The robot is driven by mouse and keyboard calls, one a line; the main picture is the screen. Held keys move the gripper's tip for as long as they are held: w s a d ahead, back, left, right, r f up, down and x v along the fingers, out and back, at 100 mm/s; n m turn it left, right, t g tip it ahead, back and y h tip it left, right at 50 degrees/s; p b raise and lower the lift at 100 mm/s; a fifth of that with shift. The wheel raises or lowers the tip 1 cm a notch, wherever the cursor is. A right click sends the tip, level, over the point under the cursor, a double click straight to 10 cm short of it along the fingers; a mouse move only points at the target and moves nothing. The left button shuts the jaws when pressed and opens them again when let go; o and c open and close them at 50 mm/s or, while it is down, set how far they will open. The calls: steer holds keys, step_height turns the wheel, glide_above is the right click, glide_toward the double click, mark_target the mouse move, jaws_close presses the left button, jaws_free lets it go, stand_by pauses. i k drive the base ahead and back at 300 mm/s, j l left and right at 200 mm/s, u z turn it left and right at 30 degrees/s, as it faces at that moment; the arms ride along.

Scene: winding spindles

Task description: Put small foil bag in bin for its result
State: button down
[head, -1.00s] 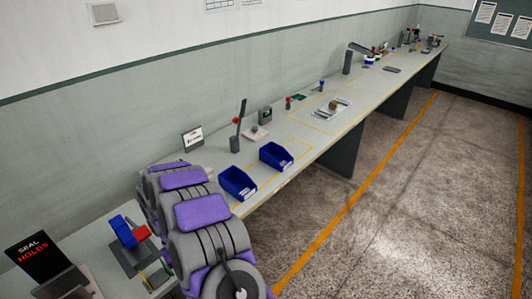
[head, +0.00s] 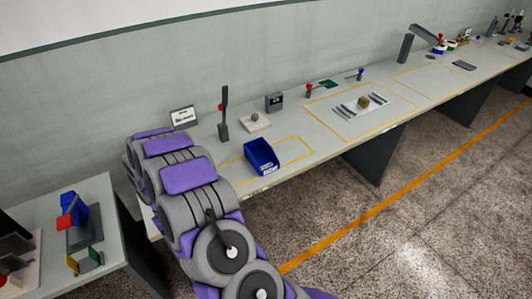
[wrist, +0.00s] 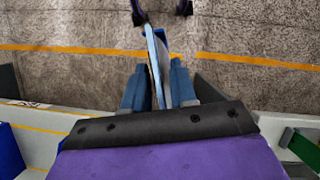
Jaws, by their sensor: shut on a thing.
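In the wrist view my gripper (wrist: 158,88) is shut on a thin flat thing with blue and pale faces, seen nearly edge-on, which I take as the small foil bag (wrist: 157,55). It sticks out beyond the fingertips, over the floor in that picture. A blue open bin (head: 262,157) stands on the long bench inside a yellow outline, right of my arm in the head view. A blue wall at the left edge of the wrist view (wrist: 9,150) may be a bin. In the head view my arm hides the gripper and bag.
A separate bench at lower left bears a red and blue device (head: 75,215). Open floor lies right of the bench.

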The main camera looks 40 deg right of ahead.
mark_target(262, 161)
steer(key=l+u, duration=0.15)
steer(key=l, duration=0.3)
steer(key=k+l+u, duration=0.15)
steer(key=l, duration=0.3)
steer(key=l+u, duration=0.15)
steer(key=l, duration=0.3)
steer(key=k+l+u, duration=0.15)
steer(key=l, duration=0.25)
steer(key=k+l+u, duration=0.15)
steer(key=l, duration=0.25)
